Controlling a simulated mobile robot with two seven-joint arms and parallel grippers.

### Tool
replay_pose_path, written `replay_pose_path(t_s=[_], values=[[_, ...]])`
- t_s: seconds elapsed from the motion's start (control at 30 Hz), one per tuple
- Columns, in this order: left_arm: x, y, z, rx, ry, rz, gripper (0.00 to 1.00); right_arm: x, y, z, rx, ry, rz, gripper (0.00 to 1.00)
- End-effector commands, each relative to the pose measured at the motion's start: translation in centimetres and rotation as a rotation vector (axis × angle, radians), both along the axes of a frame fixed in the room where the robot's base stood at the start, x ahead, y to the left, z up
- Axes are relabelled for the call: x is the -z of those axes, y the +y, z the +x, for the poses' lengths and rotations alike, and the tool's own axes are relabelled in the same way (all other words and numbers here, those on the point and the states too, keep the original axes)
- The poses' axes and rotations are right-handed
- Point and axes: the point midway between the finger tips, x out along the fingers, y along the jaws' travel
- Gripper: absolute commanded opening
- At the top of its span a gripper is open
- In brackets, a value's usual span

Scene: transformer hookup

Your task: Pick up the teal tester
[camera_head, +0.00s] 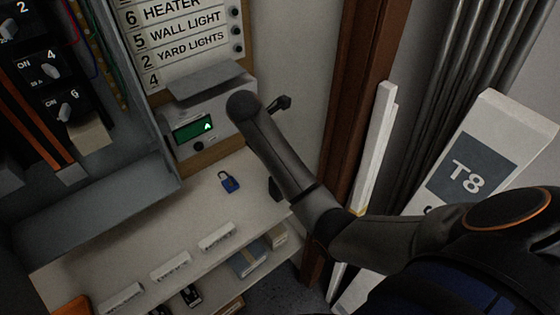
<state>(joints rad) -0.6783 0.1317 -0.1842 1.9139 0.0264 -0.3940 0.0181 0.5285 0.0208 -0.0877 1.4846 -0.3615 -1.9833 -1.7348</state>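I cannot make out a teal tester in the head view. One of my arms comes in from the right and reaches up to the left, ending in a rounded joint in front of the grey box with a green screen (195,127). My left gripper is not in view.
A blue padlock (229,182) lies on the pale shelf (190,212). An open grey electrical cabinet (110,195) stands at left. Label strips, small boxes (250,258) and an orange item (73,307) are lower down. A T8 carton (470,175) and pipes are at right.

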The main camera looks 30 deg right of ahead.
Motion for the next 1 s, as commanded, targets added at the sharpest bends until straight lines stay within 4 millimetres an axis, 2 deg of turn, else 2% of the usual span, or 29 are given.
replay_pose_path(t_s=[0.1,0.37,0.9,0.97,1.0], values=[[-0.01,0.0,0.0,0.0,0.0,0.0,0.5,0.67,0.01,-0.37,-0.001,-0.002,0.0,0.68],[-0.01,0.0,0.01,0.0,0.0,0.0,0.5,0.79,-0.02,-0.42,0.0,-0.003,-0.001,0.68],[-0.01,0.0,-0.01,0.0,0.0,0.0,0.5,0.77,-0.05,-0.41,0.0,-0.002,-0.001,0.07],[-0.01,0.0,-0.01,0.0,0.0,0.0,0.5,0.77,-0.05,-0.41,0.0,-0.002,-0.001,0.0],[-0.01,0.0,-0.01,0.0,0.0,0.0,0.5,0.77,-0.05,-0.42,0.0,-0.002,-0.001,0.0]])
